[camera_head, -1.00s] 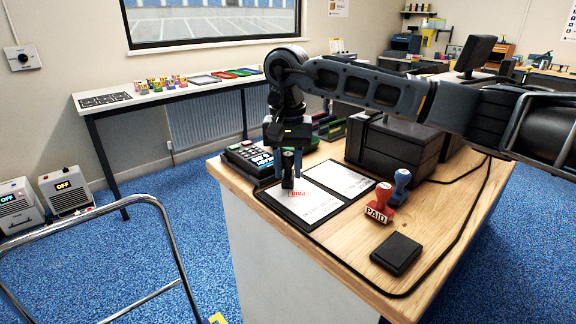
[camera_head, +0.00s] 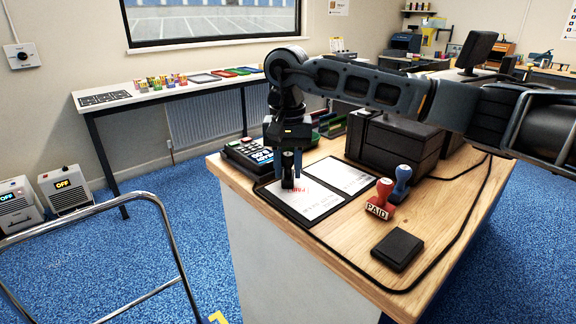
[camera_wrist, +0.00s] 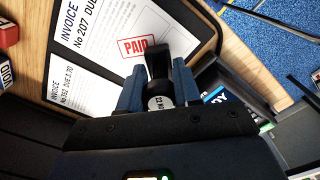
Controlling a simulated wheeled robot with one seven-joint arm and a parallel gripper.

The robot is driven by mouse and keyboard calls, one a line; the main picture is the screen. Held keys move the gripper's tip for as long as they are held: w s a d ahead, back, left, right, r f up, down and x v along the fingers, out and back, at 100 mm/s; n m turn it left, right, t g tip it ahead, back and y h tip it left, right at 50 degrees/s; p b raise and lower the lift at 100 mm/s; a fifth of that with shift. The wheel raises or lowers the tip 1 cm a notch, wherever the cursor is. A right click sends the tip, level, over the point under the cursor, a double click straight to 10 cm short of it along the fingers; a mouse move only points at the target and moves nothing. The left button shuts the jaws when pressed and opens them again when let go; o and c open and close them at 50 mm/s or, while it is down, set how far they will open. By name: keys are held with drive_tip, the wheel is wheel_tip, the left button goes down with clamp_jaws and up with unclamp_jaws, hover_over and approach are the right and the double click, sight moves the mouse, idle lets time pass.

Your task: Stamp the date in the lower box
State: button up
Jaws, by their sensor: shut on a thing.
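My gripper (camera_head: 289,172) is shut on a black stamp (camera_head: 288,182), its handle end marked with small lettering in the wrist view (camera_wrist: 158,103). The stamp is over the left invoice (camera_head: 318,206), close beside the red PAID mark (camera_head: 302,191). In the wrist view this invoice (camera_wrist: 98,35) reads No 207, and its red PAID box (camera_wrist: 136,46) lies just beyond the stamp. The stamp's foot hides the paper under it, including any lower box there. I cannot tell whether it touches the paper. A second invoice (camera_head: 350,178) lies alongside on the same black board (camera_head: 314,223).
A red PAID stamp (camera_head: 382,197) and a blue stamp (camera_head: 402,181) stand right of the board. A black ink pad (camera_head: 397,248) lies nearer the front. Dark drawers (camera_head: 395,145) stand at the back.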

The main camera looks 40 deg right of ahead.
idle(0.5)
drive_tip(key=shift+r+p, duration=1.4)
drive_tip(key=shift+r, duration=2.1)
drive_tip(key=shift+s, duration=0.1)
